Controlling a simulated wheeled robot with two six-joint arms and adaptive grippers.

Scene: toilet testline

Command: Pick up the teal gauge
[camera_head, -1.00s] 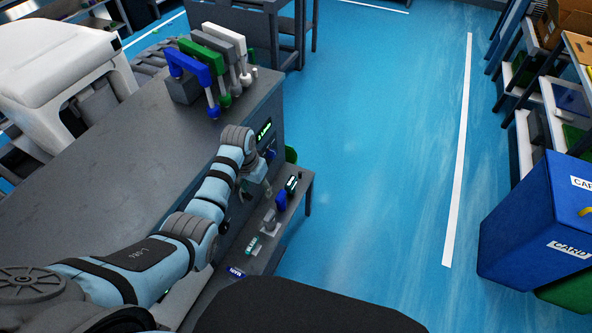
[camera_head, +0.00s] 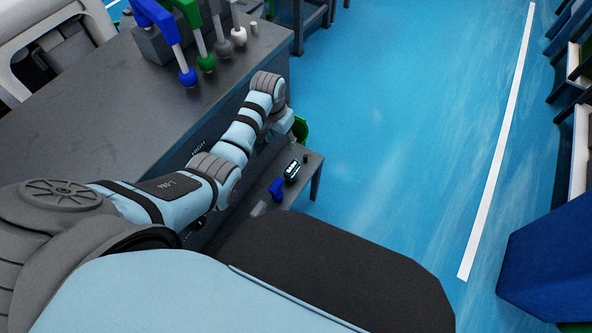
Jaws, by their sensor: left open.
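My left arm reaches across the grey workbench and bends down past its right edge. My left gripper (camera_head: 291,136) is open, above the low side shelf (camera_head: 313,162), and its fingers are small and partly hidden by the wrist. A small dark device with a bright, pale teal display (camera_head: 292,170) stands on this shelf below the gripper, apart from it. It may be the teal gauge, but I cannot tell for sure. A blue item (camera_head: 277,189) stands beside it. The nearer part of the shelf is hidden by my own body. My right gripper is not in view.
The grey workbench (camera_head: 90,120) carries a rack of blue, green, grey and white handled tools (camera_head: 180,45) at its far end. A green bin (camera_head: 301,129) is behind the gripper. A blue bin (camera_head: 550,262) stands at right. The blue floor between is clear.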

